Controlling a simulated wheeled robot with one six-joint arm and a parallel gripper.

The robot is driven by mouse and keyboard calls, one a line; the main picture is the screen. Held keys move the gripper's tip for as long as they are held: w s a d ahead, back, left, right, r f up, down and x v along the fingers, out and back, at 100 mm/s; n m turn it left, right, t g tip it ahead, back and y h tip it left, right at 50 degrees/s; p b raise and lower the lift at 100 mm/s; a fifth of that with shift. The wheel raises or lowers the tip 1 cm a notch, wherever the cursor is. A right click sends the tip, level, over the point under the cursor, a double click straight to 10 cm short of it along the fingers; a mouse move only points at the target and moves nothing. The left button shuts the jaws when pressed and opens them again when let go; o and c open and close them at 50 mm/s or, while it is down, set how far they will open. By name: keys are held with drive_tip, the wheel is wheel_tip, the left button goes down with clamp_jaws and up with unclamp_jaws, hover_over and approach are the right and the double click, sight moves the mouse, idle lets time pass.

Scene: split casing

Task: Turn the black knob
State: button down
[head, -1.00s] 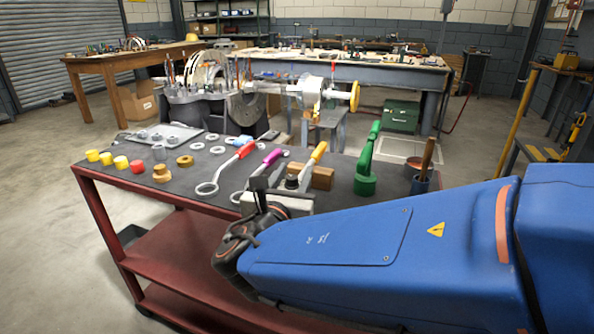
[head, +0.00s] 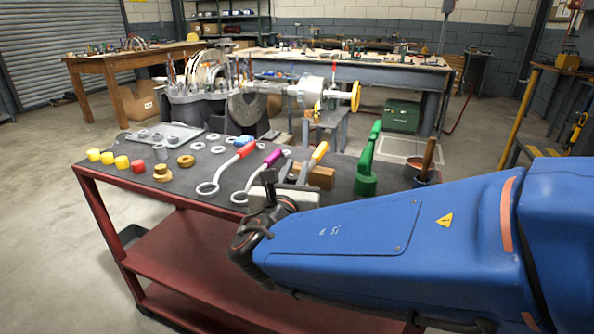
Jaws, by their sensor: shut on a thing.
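My gripper (head: 284,180) is at the front edge of the red cart's dark top, at a light grey box (head: 310,197). The dark jaws are shut at the top of this box, where the black knob sits. The jaws and wrist hide the knob almost wholly, so its turn angle cannot be told. The grip itself is small and partly covered by dark parts of the same colour.
Wrenches with red (head: 246,150), magenta (head: 272,158) and yellow (head: 320,150) handles lie close behind. A wooden block (head: 322,178) and a green tool (head: 367,165) stand right of the box. Yellow and red caps (head: 122,162) lie at the left.

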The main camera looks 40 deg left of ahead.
drive_tip(key=shift+s+a+n+g+y, duration=0.15)
drive_tip(key=shift+n+g+y, duration=0.2)
drive_tip(key=shift+y, duration=0.25)
drive_tip(key=c, duration=1.6)
unclamp_jaws()
drive_tip(key=shift+o, duration=0.2)
drive_tip(key=v, duration=1.7)
drive_tip(key=shift+s, duration=0.1)
